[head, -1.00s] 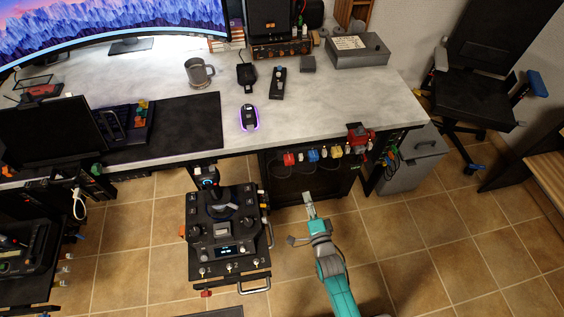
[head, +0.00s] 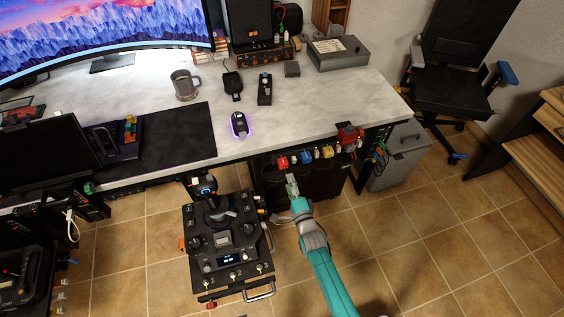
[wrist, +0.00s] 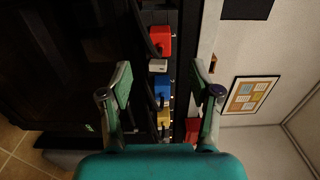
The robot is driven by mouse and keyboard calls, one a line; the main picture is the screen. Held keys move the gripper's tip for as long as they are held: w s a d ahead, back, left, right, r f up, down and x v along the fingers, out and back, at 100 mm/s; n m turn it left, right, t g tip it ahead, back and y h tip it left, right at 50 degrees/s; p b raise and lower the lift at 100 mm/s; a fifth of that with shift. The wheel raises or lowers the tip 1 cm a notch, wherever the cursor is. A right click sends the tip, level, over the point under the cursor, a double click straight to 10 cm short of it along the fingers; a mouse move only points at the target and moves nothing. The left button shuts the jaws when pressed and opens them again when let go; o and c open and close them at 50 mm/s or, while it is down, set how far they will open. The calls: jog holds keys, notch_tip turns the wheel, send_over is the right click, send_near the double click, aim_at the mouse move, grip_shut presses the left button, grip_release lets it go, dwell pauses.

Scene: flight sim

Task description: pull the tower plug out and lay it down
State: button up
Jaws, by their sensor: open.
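A row of coloured plugs sits along a strip under the desk's front edge. In the head view it has a red plug (head: 283,162), a blue plug (head: 305,157) and a yellow plug (head: 327,152). In the wrist view the red plug (wrist: 160,41), a white plug (wrist: 158,66), the blue plug (wrist: 162,87) and the yellow plug (wrist: 163,118) line up between my fingers. My gripper (head: 291,184) is open and empty, a little short of the row; it also shows in the wrist view (wrist: 160,80). I cannot tell which is the tower plug.
The desk (head: 330,100) overhangs the row. A black control panel (head: 225,235) stands left of my arm. A red clamp-like thing (head: 349,136) is at the desk's right edge, above a grey cabinet (head: 400,155). The tiled floor (head: 440,240) to the right is clear.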

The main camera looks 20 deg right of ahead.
aim_at(284, 167)
jog(key=shift+w, duration=4.3)
grip_shut()
jog(key=shift+s, duration=0.15)
jog(key=shift+s, duration=2.9)
jog(key=s, duration=1)
